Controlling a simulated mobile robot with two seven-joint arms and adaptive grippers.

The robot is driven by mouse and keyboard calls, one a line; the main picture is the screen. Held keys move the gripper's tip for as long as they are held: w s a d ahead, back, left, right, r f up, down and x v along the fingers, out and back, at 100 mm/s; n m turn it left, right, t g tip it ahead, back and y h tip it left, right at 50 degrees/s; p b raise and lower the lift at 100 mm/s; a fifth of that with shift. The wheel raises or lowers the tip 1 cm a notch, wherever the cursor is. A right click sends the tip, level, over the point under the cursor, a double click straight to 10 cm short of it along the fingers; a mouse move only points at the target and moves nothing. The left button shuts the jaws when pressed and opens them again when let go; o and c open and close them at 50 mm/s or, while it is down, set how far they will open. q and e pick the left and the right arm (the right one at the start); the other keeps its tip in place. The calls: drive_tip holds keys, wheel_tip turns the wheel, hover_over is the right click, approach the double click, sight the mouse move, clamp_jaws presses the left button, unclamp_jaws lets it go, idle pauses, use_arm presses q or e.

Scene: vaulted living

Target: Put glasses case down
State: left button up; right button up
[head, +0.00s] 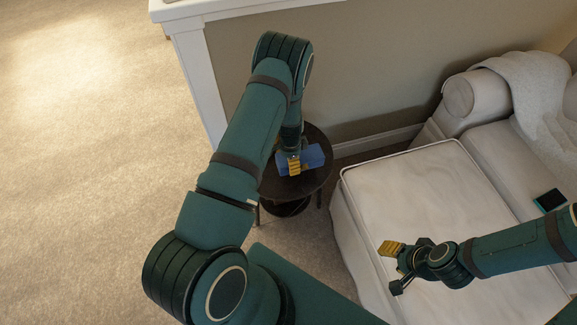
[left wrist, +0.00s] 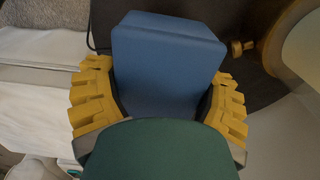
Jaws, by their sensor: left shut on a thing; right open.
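The glasses case (head: 314,156) is a blue box at the small dark round table (head: 318,181) in the head view. My left gripper (head: 293,165) reaches down over the table and is shut on the case. In the left wrist view the blue case (left wrist: 165,65) sits between the yellow fingers of the left gripper (left wrist: 158,105). I cannot tell whether the case's underside touches the tabletop. My right gripper (head: 392,266) is open and empty above the white sofa seat at the lower right.
A white sofa (head: 425,195) stands right of the table, with a grey throw (head: 535,85) and a dark phone-like device (head: 550,200) on it. A half wall with white trim (head: 195,75) stands behind the table. Carpet is clear at left.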

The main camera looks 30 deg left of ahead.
use_arm(q)
wheel_tip(320, 180, down, 6)
drive_tip(key=shift+f+b, duration=0.1)
drive_tip(key=shift+b, duration=0.6)
drive_tip(key=o, duration=1.2)
wheel_tip(320, 180, up, 12)
drive_tip(key=p, duration=0.3)
drive_tip(key=s+d+r+n+h, duration=0.2)
drive_tip(key=s+d+n, duration=0.3)
drive_tip(key=s+d, duration=0.3)
drive_tip(key=s+d+r+n+t+h, duration=0.1)
drive_tip(key=s+d+r+n, duration=0.3)
drive_tip(key=s+d, duration=0.5)
drive_tip(key=d+r, duration=0.1)
drive_tip(key=d, duration=0.4)
drive_tip(key=shift+s+n+t+h, duration=0.15)
drive_tip(key=shift+n+t+h, duration=0.15)
drive_tip(key=shift+n+h, duration=0.1)
